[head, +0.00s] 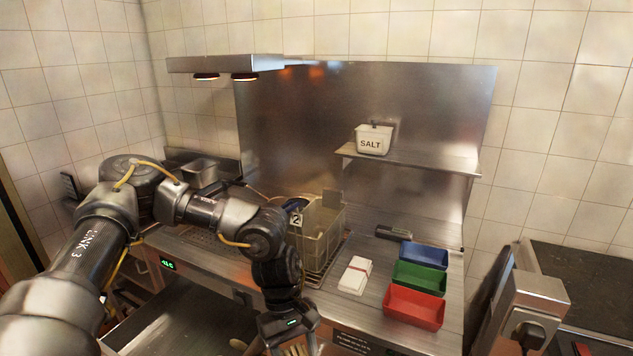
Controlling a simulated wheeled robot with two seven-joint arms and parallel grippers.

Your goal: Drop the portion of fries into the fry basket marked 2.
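A wire fry basket (322,240) stands right of centre on the steel counter. A tag with the number 2 (297,218) shows at its left side, and my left arm hides part of that side. My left gripper (290,347) points down at the bottom edge, in front of and below the basket in the picture. Its fingertips are cut off by the frame. Pale yellow-tan pieces that look like fries (295,350) show between the fingers. I cannot tell whether the fingers grip them. My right gripper is not in view.
A salt tub (373,138) sits on the shelf (425,163) above. A heat lamp (225,64) hangs at upper left.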

